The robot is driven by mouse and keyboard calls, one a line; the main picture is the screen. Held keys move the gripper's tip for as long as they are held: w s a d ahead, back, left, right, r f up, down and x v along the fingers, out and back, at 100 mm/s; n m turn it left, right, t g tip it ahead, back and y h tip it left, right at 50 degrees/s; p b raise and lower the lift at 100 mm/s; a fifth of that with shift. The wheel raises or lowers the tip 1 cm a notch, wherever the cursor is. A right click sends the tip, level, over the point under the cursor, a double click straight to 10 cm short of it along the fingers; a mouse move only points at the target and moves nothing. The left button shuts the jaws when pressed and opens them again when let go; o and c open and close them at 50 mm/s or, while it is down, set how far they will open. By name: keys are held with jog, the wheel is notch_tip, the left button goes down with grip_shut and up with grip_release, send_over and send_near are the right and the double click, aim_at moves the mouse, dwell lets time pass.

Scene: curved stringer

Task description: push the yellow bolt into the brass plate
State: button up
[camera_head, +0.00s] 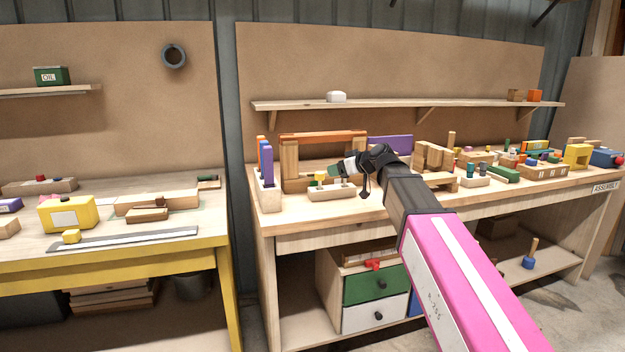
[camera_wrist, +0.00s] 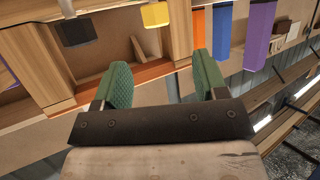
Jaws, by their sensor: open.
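A small yellow piece, likely the yellow bolt (camera_head: 320,177), stands on a low wooden block (camera_head: 331,193) on the right bench. In the wrist view a yellow block-like head (camera_wrist: 155,14) shows at the top edge, with a wooden part below it. My gripper (camera_head: 335,171) is open and empty, with green pads, just right of and very near the yellow piece in the head view. In the wrist view the yellow head lies beyond the gap between my fingertips (camera_wrist: 163,72), not between the pads. I cannot make out a brass plate.
A wooden arch with an orange top (camera_head: 323,136) stands close behind my gripper. Upright orange and purple boards (camera_head: 266,163) stand at the left in a wooden holder. A dark block (camera_wrist: 76,30) is near the yellow head. Several wooden pieces crowd the bench to the right.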

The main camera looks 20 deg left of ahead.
aim_at(322, 173)
jog(key=x, duration=1)
jog(key=shift+w+f, duration=0.25)
jog(key=shift+c, duration=0.3)
jog(key=c, duration=1)
